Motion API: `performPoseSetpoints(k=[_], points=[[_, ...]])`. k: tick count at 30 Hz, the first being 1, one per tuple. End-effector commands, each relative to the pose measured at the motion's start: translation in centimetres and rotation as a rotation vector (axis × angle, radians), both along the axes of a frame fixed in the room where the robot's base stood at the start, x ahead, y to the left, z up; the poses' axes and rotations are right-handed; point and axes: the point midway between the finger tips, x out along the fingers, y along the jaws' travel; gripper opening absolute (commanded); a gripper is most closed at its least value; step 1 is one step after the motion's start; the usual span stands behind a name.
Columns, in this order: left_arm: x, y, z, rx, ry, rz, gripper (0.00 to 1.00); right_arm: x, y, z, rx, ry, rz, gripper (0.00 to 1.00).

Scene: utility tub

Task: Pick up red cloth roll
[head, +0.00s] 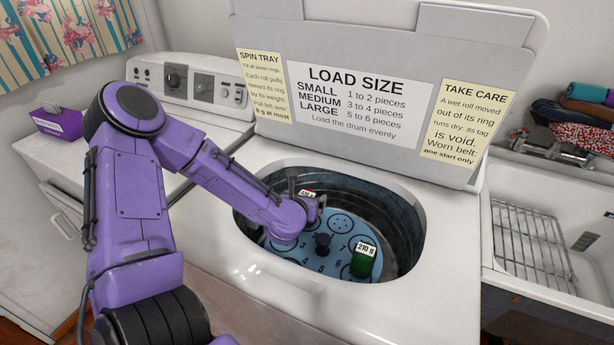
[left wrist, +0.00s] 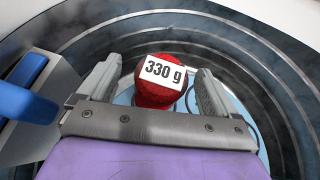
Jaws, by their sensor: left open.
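The red cloth roll (left wrist: 153,92) stands in the drum with a white tag reading 330 g. In the left wrist view it sits between the two fingers of my left gripper (left wrist: 158,90), with a gap showing on each side. My left gripper is open. In the head view my left arm reaches into the washer drum, and the gripper (head: 308,204) is at the far left part of the tray. Only a sliver of red and a tag show there; my arm hides much of that area. My right gripper is not in view.
A green roll (head: 361,265) tagged 210 g stands on the blue numbered spin tray (head: 338,228), near a dark centre post (head: 322,243). The dark drum wall (head: 400,225) surrounds the tray closely. The raised lid (head: 375,95) stands behind. A sink with a wire rack (head: 532,245) is at right.

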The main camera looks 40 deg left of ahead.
Motion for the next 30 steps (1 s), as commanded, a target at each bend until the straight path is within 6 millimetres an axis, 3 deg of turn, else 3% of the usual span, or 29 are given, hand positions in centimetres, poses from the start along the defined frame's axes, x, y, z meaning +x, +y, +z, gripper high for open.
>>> performPoseSetpoints(k=[6, 12, 13, 19, 30], points=[[2.3, 1.0, -1.5, 0.001, 0.002, -0.001, 0.92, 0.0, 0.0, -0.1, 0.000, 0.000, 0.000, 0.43], [2.4, 1.1, -1.6, -0.001, 0.001, -0.002, 0.92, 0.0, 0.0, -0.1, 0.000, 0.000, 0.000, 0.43], [2.4, 1.1, -1.6, -0.001, 0.001, -0.002, 0.89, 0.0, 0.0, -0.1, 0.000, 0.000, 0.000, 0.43], [2.4, 1.1, -1.6, 0.000, 0.000, -0.001, 0.24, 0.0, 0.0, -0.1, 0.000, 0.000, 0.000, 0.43], [2.5, 1.1, -0.8, -0.001, -0.004, -0.001, 0.23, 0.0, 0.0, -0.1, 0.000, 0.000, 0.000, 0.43]])
